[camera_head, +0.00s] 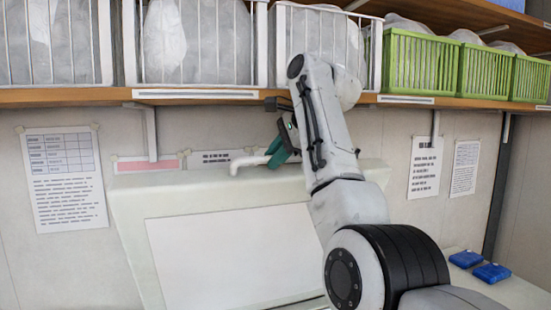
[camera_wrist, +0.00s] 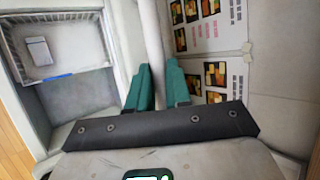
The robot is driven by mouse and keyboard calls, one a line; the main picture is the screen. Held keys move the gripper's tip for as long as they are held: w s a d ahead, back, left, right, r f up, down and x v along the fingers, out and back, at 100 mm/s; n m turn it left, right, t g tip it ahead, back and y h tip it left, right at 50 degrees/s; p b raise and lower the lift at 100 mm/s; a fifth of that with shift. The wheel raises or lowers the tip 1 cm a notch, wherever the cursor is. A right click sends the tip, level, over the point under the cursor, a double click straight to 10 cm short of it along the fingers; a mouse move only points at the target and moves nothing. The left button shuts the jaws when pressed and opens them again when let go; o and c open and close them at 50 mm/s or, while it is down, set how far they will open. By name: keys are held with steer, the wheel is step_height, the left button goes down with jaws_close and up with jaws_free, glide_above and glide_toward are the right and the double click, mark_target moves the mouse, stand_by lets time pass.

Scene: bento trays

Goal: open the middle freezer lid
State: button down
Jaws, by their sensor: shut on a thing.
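The freezer lid (camera_head: 125,215) stands raised and steeply tilted in the head view, with a large white panel (camera_head: 230,255) on the face toward me. A white bar handle (camera_head: 247,161) runs along its upper edge. My gripper (camera_head: 278,153) reaches that edge from the right with its green fingers shut around the handle. In the wrist view, the handle (camera_wrist: 151,35) passes between the two green fingers of my gripper (camera_wrist: 158,82). My arm hides the right part of the lid.
A wooden shelf (camera_head: 75,96) with white wire baskets (camera_head: 200,40) and green baskets (camera_head: 422,62) runs close above the lid. Papers (camera_head: 64,180) hang on the wall behind. Blue boxes (camera_head: 491,272) lie on a pale surface at right. The wrist view shows a wire basket (camera_wrist: 75,30).

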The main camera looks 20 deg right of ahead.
steer(key=shift+f, duration=0.1)
steer(key=c, duration=1.1)
jaws_free()
steer(key=shift+o, duration=0.2)
steer(key=b+v, duration=0.2)
steer(key=v, duration=0.9)
steer(key=shift+b, duration=0.35)
steer(key=shift+w, duration=0.1)
